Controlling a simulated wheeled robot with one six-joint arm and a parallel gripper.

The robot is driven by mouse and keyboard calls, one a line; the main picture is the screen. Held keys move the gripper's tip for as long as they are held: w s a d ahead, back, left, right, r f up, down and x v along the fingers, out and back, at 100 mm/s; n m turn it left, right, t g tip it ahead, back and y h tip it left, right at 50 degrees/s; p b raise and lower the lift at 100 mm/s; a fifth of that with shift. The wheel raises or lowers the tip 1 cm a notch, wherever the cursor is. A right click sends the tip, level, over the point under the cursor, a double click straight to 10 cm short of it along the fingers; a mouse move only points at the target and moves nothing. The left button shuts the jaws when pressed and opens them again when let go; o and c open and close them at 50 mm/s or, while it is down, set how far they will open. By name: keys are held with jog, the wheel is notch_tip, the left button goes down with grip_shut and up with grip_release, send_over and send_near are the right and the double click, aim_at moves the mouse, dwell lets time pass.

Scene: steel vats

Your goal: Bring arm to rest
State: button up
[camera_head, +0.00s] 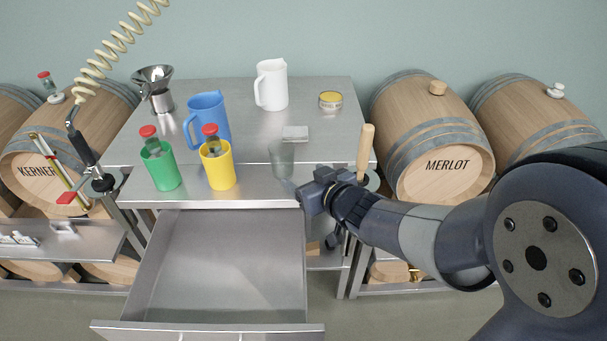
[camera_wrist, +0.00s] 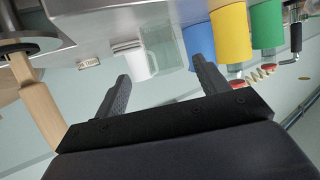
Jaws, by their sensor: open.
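My gripper (camera_head: 303,194) is at the front right of the steel table (camera_head: 240,120), just in front of the clear cup (camera_head: 281,160). In the wrist view my gripper (camera_wrist: 160,68) has its two dark fingers spread apart with nothing between them. My arm reaches in from the right side of the head view. The fingertips are hard to make out in the head view.
An open, empty drawer (camera_head: 225,265) juts out below and left of my gripper. A wooden handle (camera_head: 365,150) stands close on the right. Green (camera_head: 160,166) and yellow (camera_head: 218,166) cups, a blue jug (camera_head: 208,120) and a white pitcher (camera_head: 271,85) stand on the table.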

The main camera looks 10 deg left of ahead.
aim_at(288, 167)
jog(key=x, duration=1.2)
jog(key=shift+w+f+b, duration=0.1)
jog(key=shift+b, duration=0.2)
jog(key=shift+d, duration=0.1)
